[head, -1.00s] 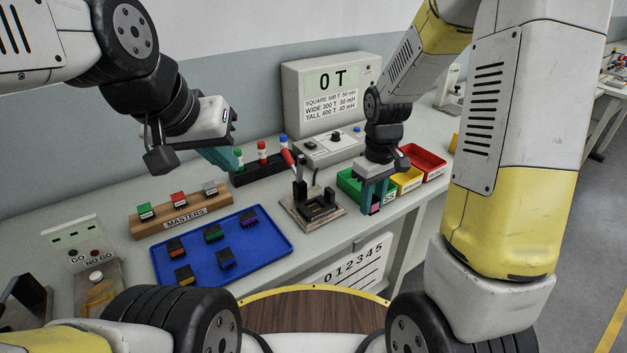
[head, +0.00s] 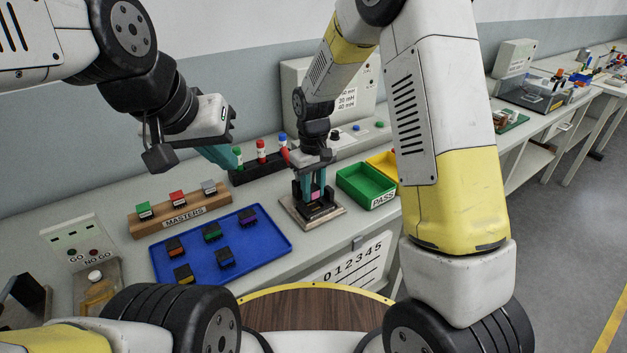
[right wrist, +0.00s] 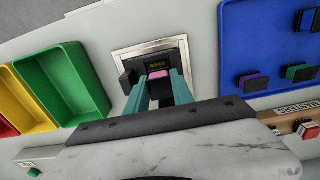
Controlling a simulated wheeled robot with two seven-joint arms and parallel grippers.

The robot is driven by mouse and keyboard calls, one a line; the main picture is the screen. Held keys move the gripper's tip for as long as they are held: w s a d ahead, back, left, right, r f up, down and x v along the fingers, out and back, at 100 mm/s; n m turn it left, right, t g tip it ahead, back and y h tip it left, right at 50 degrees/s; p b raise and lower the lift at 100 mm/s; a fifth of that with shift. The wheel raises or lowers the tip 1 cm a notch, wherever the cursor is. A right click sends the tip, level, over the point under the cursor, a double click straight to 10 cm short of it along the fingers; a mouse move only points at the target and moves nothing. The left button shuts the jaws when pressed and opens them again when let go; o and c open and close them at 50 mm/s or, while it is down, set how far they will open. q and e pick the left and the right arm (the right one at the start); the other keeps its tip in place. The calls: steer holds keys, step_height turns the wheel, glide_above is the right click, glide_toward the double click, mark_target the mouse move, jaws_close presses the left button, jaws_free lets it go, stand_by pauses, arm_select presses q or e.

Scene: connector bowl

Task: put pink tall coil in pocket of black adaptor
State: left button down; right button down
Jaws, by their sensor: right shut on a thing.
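The pink coil (head: 315,195) is between the teal fingers of my right gripper (head: 314,188), which is shut on it. The black adaptor (head: 310,211) sits on a metal base plate (head: 337,212), and the coil is over it. In the right wrist view the pink coil (right wrist: 158,75) shows between the fingertips, in front of the adaptor's dark pocket area (right wrist: 157,63). I cannot tell whether the coil is above the pocket or partly in it. My left gripper (head: 228,158) is at the left near the row of coloured-capped bottles; its jaw gap is not clear.
A blue tray (head: 285,243) with several dark coils lies left of the adaptor. A masters rack (head: 184,223) stands behind it. A green PASS bin (head: 372,199) and yellow bin (head: 384,158) stand to the right. The meter (head: 289,77) is behind.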

steer(key=shift+f, duration=1)
steer(key=shift+f, duration=0.2)
steer(key=c, duration=1.1)
jaws_free()
steer(key=shift+r, duration=0.15)
